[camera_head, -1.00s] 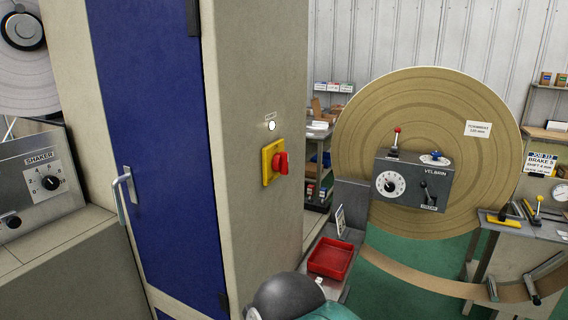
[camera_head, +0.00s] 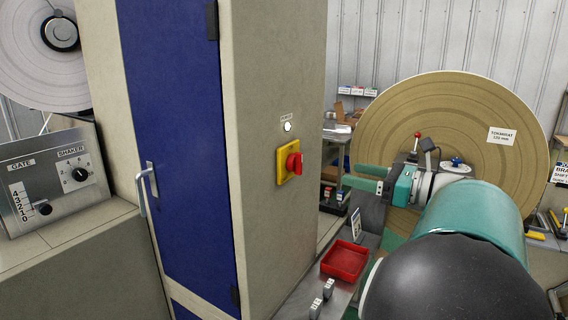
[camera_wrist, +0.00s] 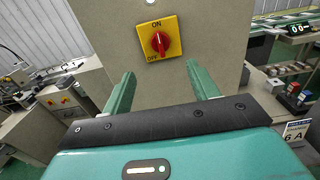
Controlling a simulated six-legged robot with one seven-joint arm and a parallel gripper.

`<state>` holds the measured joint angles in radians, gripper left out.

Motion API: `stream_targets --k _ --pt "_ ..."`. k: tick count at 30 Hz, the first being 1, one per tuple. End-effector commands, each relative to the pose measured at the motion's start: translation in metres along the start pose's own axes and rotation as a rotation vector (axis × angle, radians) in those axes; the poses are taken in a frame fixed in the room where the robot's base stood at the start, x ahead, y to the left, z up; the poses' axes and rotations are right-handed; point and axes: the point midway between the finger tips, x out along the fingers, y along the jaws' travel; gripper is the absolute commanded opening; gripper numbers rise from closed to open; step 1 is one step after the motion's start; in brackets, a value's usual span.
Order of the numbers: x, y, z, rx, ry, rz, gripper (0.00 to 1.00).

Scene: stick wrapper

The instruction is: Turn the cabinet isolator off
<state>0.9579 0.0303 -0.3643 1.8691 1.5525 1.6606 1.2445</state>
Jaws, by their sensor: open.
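The cabinet isolator (camera_head: 290,162) is a red rotary knob on a yellow plate on the beige side of the cabinet. In the wrist view the isolator (camera_wrist: 161,43) shows ON at the top and OFF at the lower left, and its knob stands about upright, towards ON. My gripper (camera_head: 366,177) is to the right of the isolator, apart from it, with its green fingers pointing left towards the cabinet. In the wrist view my gripper (camera_wrist: 160,72) is open and empty, its fingers spread below and to either side of the plate.
A white lamp (camera_head: 287,127) is above the isolator. The cabinet has a blue door (camera_head: 180,110) with a handle. A red tray (camera_head: 344,261) stands on a low bench right of the cabinet. A large tan roll (camera_head: 455,100) stands behind my arm. The space between gripper and isolator looks clear.

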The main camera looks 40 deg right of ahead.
Motion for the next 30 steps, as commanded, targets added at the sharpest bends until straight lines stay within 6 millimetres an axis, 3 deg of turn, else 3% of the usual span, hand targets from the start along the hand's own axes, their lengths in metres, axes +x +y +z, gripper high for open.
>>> stream_targets --k 5,21,30 --pt "0.020 0.000 0.001 0.000 -0.001 0.000 0.59" --pt "0.122 0.002 0.000 -0.002 0.001 0.005 0.59" --pt "0.137 0.002 0.000 -0.001 0.000 0.003 0.59"
